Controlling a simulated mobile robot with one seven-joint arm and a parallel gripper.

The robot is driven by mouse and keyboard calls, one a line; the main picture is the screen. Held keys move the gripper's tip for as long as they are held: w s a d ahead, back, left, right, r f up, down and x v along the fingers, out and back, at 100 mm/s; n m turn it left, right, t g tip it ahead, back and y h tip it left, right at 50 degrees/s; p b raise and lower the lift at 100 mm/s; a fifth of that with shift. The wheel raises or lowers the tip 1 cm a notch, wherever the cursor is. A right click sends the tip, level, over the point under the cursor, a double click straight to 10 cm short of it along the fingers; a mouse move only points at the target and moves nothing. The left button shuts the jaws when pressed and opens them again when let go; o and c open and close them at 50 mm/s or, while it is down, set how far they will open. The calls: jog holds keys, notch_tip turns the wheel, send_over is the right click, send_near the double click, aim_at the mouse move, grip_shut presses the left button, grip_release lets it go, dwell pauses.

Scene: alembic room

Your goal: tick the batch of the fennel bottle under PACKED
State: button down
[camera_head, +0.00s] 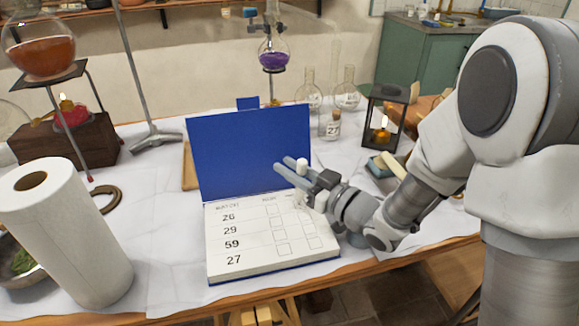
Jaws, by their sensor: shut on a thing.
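An open ledger with a blue cover (250,150) and a white page (225,255) lies at the table's front. The page lists 26, 29, 59 and 27, with two columns of boxes. The headings are too small to read surely, and my gripper partly hides the right column's top. The visible boxes look empty. A small corked bottle (332,126) behind the ledger bears a label that seems to read 27; its contents name is not legible. My gripper (289,173) is shut on a white stick-like thing (302,166), above the page's upper right; whether it touches the page is unclear.
A paper towel roll (70,240) stands at the front left. A lantern (385,125) and a tray with pale blocks (385,165) are at the right. Glass flasks (347,92) and a stand with purple liquid (273,55) are behind.

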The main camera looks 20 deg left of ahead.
jog(key=shift+d+f, duration=0.55)
jog(key=shift+f, duration=0.05)
dwell(0.4)
jog(key=shift+w+d+r, duration=0.2)
jog(key=shift+w+d, duration=0.3)
dwell(0.7)
jog(key=shift+w+a+r+b, duration=0.15)
jog(key=shift+w+r+b, duration=0.05)
jog(key=shift+w+b, duration=0.2)
dwell(0.9)
notch_tip(320, 180, up, 6)
jog(key=p, duration=0.4)
dwell(0.6)
